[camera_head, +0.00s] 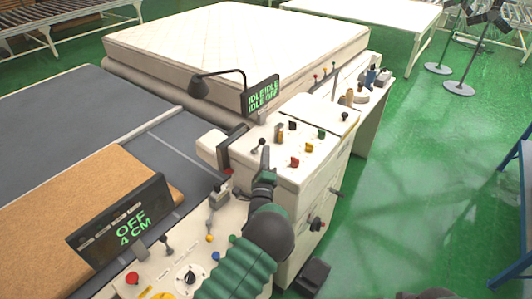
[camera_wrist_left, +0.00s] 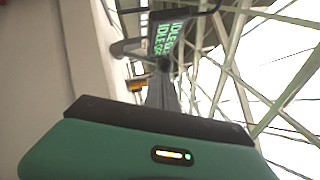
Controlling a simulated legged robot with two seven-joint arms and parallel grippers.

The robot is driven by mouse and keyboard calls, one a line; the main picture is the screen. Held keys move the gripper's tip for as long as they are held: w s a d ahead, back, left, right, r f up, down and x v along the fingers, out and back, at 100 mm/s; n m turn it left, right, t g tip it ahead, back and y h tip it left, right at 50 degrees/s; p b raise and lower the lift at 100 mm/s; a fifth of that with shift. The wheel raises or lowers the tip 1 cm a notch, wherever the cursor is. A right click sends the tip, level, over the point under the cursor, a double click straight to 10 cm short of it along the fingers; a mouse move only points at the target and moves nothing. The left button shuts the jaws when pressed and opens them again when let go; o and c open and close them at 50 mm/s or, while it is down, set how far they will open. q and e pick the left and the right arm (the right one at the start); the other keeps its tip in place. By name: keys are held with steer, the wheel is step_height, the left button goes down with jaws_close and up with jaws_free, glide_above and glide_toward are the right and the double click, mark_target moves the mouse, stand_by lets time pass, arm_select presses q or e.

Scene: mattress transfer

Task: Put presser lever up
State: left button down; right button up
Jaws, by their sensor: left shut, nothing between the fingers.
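My left gripper (camera_head: 265,153) is shut and empty, pointing away from me at the near edge of the white control cabinet (camera_head: 322,153). Its narrow dark fingers also show closed in the left wrist view (camera_wrist_left: 163,75). A small lever with a black knob (camera_head: 262,142) stands by the fingertips on the cabinet; I cannot tell if they touch. Another black-knobbed lever (camera_head: 166,240) stands on the nearer panel. No label shows which one is the presser lever. My right gripper is not in view.
A nearer display reads OFF 4 CM (camera_head: 122,221). Several coloured knobs, including a red one (camera_head: 295,162), sit on the cabinet. A white mattress (camera_head: 235,40) lies behind. Green floor is open on the right.

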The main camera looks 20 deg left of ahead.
arm_select(q)
steer(key=shift+a+r, duration=0.1)
steer(key=shift+a, duration=0.05)
steer(key=shift+r, duration=0.1)
steer(key=shift+r+n+g+p, duration=0.4)
steer(key=shift+r+n, duration=0.15)
steer(key=shift+n, duration=0.25)
steer(key=shift+w+a+r+n+g, duration=0.2)
steer(key=shift+a+r+n+g, duration=0.25)
steer(key=shift+n, duration=0.15)
steer(key=a+n+g, duration=0.1)
steer(key=a+r+n+g+p, duration=0.1)
steer(key=n, duration=0.1)
steer(key=shift+w+a+r, duration=0.2)
steer(key=shift+w, duration=0.2)
steer(key=shift+w+a+r+n+g+h, duration=0.15)
steer(key=shift+a+n+g+h, duration=0.15)
steer(key=shift+a+n, duration=0.2)
steer(key=shift+w+a+r+n+g+h, duration=0.1)
steer(key=shift+w+a+n+g+h, duration=0.1)
steer(key=shift+a+n+g, duration=0.25)
steer(key=shift+w+a+f+n+g+h, duration=0.1)
steer(key=shift+w+a+n+g+h, duration=0.15)
steer(key=shift+a+n+g+h, duration=0.35)
steer(key=shift+w+a+b, duration=0.1)
steer(key=shift+a+b, duration=0.3)
steer(key=shift+b, duration=0.1)
